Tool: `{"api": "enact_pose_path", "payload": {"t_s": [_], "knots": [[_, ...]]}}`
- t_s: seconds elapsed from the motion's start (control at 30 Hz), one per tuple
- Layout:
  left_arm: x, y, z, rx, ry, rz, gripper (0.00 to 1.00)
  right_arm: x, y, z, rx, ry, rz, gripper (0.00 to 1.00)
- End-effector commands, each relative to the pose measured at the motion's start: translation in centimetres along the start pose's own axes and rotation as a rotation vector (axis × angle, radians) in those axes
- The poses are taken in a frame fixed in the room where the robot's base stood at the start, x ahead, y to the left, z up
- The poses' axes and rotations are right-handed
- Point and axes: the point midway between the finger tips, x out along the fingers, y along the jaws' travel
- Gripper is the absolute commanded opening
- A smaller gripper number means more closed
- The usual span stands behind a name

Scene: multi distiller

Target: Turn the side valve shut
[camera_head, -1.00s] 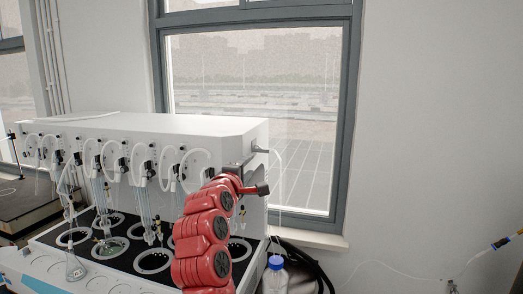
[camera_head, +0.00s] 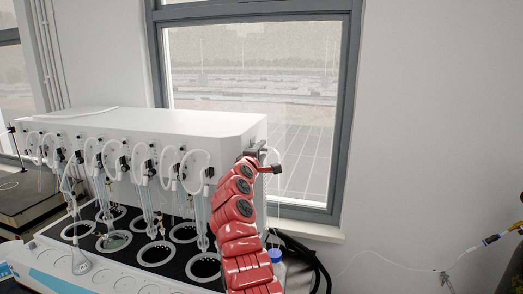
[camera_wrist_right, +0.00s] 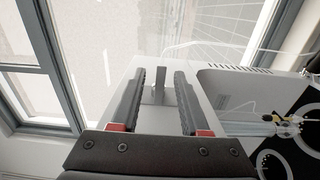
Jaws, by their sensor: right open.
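The white multi distiller (camera_head: 190,122) stands left of centre in the head view. A small grey side valve (camera_wrist_right: 158,94) shows in the right wrist view, between my right fingers and apart from them as far as I can see. In the head view my right gripper (camera_head: 264,160) is at the distiller's right side, near the top. My red right arm covers the lower part of that side and much of the valve. My right gripper is open; its two dark fingers (camera_wrist_right: 161,75) show in the right wrist view. My left gripper is not in view.
Several glass tubes and white hoses line the distiller's front above black heating wells (camera_head: 203,266). A blue-capped bottle (camera_head: 276,256) and black hoses (camera_head: 305,252) are right of the distiller. A window (camera_head: 300,110) is behind.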

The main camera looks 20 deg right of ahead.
Motion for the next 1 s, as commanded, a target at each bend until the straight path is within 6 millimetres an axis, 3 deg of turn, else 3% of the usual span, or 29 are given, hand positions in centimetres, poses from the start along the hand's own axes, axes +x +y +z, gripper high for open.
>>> {"api": "enact_pose_path", "payload": {"t_s": [0.3, 0.5, 0.57, 1.0], "knots": [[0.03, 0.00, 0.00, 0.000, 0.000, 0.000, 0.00, 0.13, -0.11, -0.03, -0.001, 0.001, -0.001, 0.43], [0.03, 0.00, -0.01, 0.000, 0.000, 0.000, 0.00, 0.12, -0.09, -0.04, -0.001, 0.001, -0.001, 0.07], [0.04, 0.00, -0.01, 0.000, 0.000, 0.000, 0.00, 0.12, -0.09, -0.05, -0.001, 0.001, -0.001, 0.00], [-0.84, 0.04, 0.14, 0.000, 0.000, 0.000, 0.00, 0.13, -0.48, -0.04, 0.022, 0.001, -0.001, 0.00]]}}
